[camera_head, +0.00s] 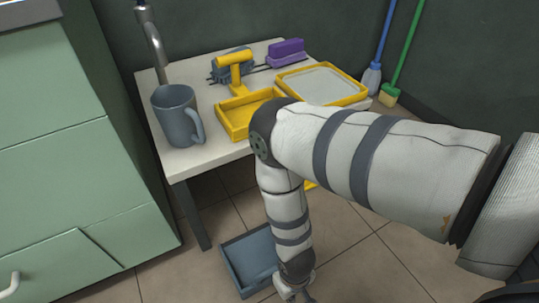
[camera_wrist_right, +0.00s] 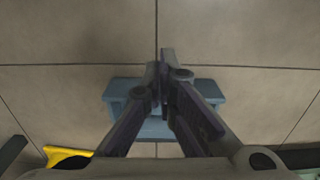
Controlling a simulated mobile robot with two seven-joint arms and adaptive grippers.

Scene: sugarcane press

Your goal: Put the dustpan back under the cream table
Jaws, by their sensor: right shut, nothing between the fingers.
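A blue-grey dustpan (camera_head: 240,250) lies on the tiled floor in front of the cream table (camera_head: 190,163). My right arm reaches down past the table edge, and my right gripper (camera_head: 298,297) is at the bottom of the head view, close to the dustpan's near right side. In the right wrist view the right gripper (camera_wrist_right: 161,68) is shut and empty, with its fingers in front of the blue-grey dustpan (camera_wrist_right: 122,90), hiding its middle. I cannot tell whether they touch. My left gripper is not in view.
On the table are a grey mug (camera_head: 175,115), a yellow tray with a handled tool (camera_head: 238,118), a yellow-rimmed tray (camera_head: 320,85) and a purple brush (camera_head: 286,53). A yellow piece (camera_wrist_right: 68,155) shows near the floor. Green cabinets (camera_head: 60,170) stand left.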

